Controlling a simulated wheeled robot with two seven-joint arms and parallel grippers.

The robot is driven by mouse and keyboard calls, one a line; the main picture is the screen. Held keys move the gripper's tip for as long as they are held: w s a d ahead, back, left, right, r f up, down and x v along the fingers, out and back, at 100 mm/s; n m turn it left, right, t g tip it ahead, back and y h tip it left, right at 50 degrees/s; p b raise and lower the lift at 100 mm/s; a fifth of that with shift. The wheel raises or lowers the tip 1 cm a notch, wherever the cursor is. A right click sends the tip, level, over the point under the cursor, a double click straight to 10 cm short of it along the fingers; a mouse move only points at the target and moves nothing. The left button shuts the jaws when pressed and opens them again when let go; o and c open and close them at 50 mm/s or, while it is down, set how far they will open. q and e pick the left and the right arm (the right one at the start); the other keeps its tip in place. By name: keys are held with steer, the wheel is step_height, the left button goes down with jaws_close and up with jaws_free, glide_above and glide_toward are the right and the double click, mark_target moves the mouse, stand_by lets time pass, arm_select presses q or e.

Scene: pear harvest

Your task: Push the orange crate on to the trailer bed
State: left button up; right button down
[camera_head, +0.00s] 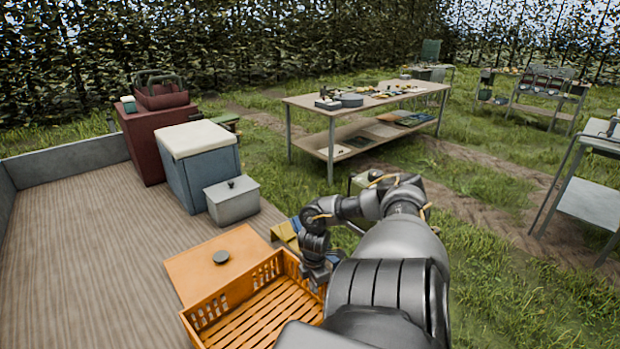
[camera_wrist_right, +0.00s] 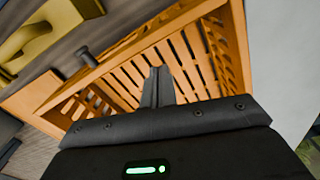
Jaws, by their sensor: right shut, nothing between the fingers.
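The orange crate (camera_head: 262,318) is slatted, open-topped and empty where it shows, at the bottom of the head view. The trailer bed (camera_head: 110,240) is a planked floor on the left. The crate lies by the bed's near right part; I cannot tell how much of it rests on the bed. My right gripper (camera_head: 318,274) is at the crate's right side in the head view, partly hidden by my arm. In the right wrist view my right gripper's fingers (camera_wrist_right: 158,84) are shut and empty in front of the crate's slats (camera_wrist_right: 184,48). My left gripper is not in view.
An orange box with a dark knob (camera_head: 195,270) lies just beyond the crate. A grey box (camera_head: 232,204), a blue cooler (camera_head: 205,178) and a red chest (camera_head: 145,140) stand farther back on the bed. Bare planks are free at left. A worktable (camera_head: 365,95) stands on the grass.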

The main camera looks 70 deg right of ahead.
steer(key=shift+s+d+p, duration=0.35)
steer(key=shift+s+d, duration=0.55)
steer(key=shift+s, duration=0.05)
